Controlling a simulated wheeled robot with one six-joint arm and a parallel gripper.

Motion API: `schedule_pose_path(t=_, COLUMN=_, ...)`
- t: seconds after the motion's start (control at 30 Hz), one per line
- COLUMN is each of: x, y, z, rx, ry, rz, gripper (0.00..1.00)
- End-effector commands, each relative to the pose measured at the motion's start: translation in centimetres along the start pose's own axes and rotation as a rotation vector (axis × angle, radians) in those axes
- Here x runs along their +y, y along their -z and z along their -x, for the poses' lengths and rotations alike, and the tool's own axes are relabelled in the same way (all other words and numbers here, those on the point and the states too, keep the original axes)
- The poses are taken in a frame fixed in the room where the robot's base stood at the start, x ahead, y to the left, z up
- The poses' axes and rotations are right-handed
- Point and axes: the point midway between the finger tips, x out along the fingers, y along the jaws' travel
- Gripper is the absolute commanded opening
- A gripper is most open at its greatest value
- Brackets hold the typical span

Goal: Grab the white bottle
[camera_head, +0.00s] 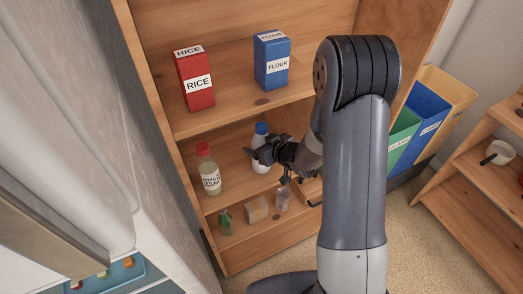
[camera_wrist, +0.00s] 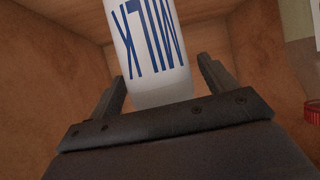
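The white bottle (camera_head: 260,164) has a blue cap and stands upright on the middle shelf of the wooden dresser. In the wrist view the bottle (camera_wrist: 150,45) shows large blue letters reading MILK, upside down. My gripper (camera_head: 258,152) is at the bottle, partly in front of it in the head view. In the wrist view my gripper (camera_wrist: 163,72) is open, with one finger on each side of the bottle and a visible gap beside each. The far part of the bottle is out of the wrist picture.
A red-capped bottle (camera_head: 209,172) stands left of the white bottle. A red rice box (camera_head: 196,90) and a blue flour box (camera_head: 271,68) stand on the shelf above. A green jar (camera_head: 225,222), a brown box (camera_head: 257,209) and a clear jar (camera_head: 283,198) stand lower down.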

Motion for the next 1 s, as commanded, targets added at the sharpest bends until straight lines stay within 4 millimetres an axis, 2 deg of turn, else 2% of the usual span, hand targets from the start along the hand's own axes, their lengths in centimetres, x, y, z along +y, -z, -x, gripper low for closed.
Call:
schedule_pose_path(t=0.07, x=0.00, y=0.00, z=0.02, rx=0.000, ry=0.000, rz=0.000, gripper=0.73)
schedule_pose_path(t=0.77, x=-0.01, y=0.00, z=0.04, rx=0.000, ry=0.000, rz=0.000, gripper=0.16)
schedule_pose_path(t=1.0, x=0.02, y=0.23, z=0.09, rx=0.003, ry=0.000, rz=0.001, gripper=0.16)
